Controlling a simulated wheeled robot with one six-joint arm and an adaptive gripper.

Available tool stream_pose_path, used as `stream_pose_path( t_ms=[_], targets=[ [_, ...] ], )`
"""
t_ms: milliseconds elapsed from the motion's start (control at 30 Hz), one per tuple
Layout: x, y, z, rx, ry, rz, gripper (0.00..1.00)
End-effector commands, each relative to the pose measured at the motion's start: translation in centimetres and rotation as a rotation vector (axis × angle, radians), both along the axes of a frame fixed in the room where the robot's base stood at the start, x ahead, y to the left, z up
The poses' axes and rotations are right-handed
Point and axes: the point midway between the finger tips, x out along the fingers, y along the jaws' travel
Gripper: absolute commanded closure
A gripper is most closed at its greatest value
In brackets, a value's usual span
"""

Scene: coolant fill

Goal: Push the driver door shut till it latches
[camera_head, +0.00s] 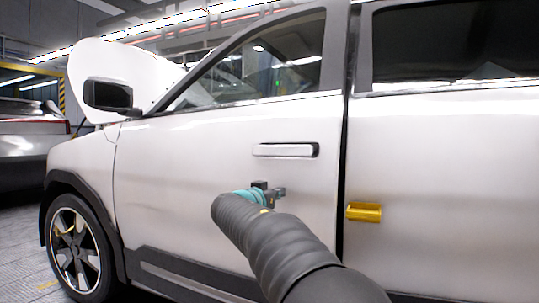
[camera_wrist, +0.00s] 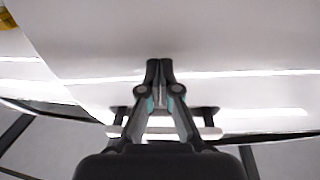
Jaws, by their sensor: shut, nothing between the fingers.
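The white driver door (camera_head: 190,165) fills the middle of the head view, with its handle (camera_head: 285,150) near its rear edge. A dark vertical gap (camera_head: 342,190) runs between it and the rear door; I cannot tell from this whether it is latched. My gripper (camera_head: 277,192) is in front of the door panel, just below the handle. In the wrist view my gripper (camera_wrist: 160,66) is shut and empty, its tips at or close to the white panel (camera_wrist: 230,50). Contact cannot be told. The handle (camera_wrist: 210,132) shows partly behind the fingers there.
A yellow block (camera_head: 364,212) sits on the rear door (camera_head: 440,170), right of the gap. The side mirror (camera_head: 110,96) sticks out at the door's front. The hood (camera_head: 110,75) is raised. Another car (camera_head: 30,140) stands far left. Floor is open at lower left.

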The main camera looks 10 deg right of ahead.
Motion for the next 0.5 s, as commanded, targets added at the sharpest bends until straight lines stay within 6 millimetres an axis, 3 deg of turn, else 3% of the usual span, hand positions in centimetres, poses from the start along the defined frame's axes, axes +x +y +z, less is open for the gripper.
stream_pose_path(
  t_ms=[500],
  targets=[
    [1.2,-1.3,0.0,-0.001,-0.001,0.019,1.0]
  ],
)
